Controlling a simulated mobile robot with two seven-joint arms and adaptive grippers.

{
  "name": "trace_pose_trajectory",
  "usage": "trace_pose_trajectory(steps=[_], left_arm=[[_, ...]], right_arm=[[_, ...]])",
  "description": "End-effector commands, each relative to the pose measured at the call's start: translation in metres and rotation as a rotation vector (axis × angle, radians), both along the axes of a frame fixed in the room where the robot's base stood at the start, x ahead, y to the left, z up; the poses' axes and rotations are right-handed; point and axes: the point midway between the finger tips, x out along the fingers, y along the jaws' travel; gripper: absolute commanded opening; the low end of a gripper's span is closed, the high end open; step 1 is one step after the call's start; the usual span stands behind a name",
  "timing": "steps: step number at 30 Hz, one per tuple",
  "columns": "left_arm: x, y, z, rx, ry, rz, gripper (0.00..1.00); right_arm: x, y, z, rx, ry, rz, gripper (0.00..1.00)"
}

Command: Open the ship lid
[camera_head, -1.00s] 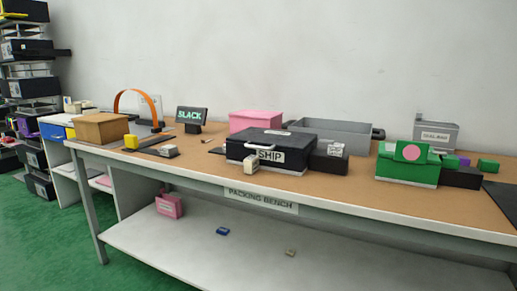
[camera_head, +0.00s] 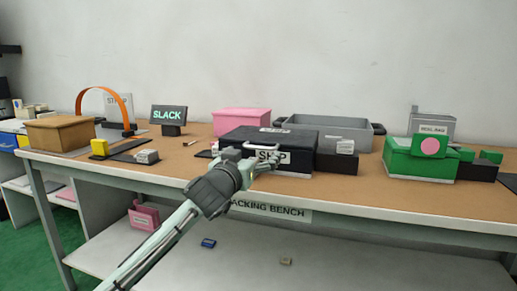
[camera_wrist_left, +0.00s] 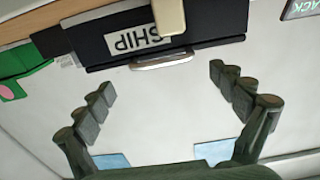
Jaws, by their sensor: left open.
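The black ship box (camera_head: 305,142), with a white SHIP label on its front, sits near the front edge of the bench with its lid down. My left gripper (camera_head: 268,160) is in front of the box, covering part of the label and front in the head view. In the left wrist view the gripper (camera_wrist_left: 162,80) is open and empty, its fingers apart from the box. My right gripper is not in view.
A pink box (camera_head: 241,121) and a grey bin (camera_head: 330,130) stand behind. A black block (camera_head: 337,162) is at the box's right, then a green box (camera_head: 415,165). A brown box (camera_head: 60,132) and orange arch (camera_head: 103,90) are at left. Bench shelf lies below.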

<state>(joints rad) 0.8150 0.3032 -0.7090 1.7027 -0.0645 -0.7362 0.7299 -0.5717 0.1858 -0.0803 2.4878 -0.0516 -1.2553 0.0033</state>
Motion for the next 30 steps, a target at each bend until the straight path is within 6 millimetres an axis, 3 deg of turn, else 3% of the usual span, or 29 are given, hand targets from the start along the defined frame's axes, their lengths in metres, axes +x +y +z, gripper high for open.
trace_pose_trajectory(steps=[10, 22, 30], left_arm=[[0.050, -0.016, 0.000, 0.002, 0.000, 0.001, 0.95], [0.058, -0.019, 0.000, 0.001, 0.001, 0.000, 0.95], [0.058, -0.019, 0.000, 0.001, 0.001, 0.000, 0.61]], right_arm=[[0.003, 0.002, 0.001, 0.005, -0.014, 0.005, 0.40], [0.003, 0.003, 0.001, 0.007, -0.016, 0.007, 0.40], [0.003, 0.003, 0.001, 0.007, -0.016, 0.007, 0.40]])
